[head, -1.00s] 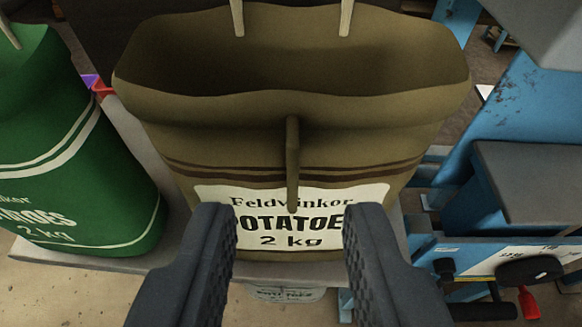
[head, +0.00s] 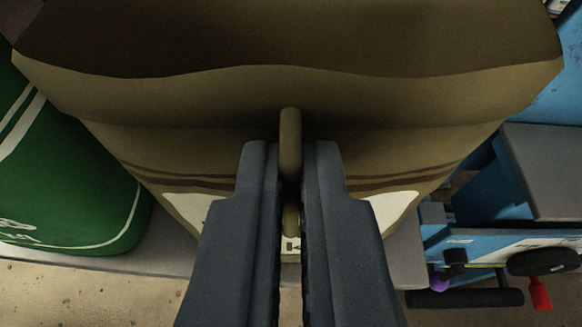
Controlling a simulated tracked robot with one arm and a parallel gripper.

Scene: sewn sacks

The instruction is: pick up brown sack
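The brown sack (head: 200,105) stands upright and fills the middle of the view, its wide mouth open at the top. Dark brown stripes and a white label cross its front; the label is mostly hidden behind my fingers. A narrow brown strap (head: 290,125) stands out from the middle of its front. My gripper (head: 291,160) is in front of the sack with one finger on each side of the strap. The fingers are closed in on it, with only the strap's width between them. The strap's top shows above the fingertips.
A green sack (head: 50,170) stands close at the left. Both sacks are on a grey surface (head: 170,240) with its front edge below them. A blue and grey machine (head: 510,200) with a black knob and a red part is close at the right.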

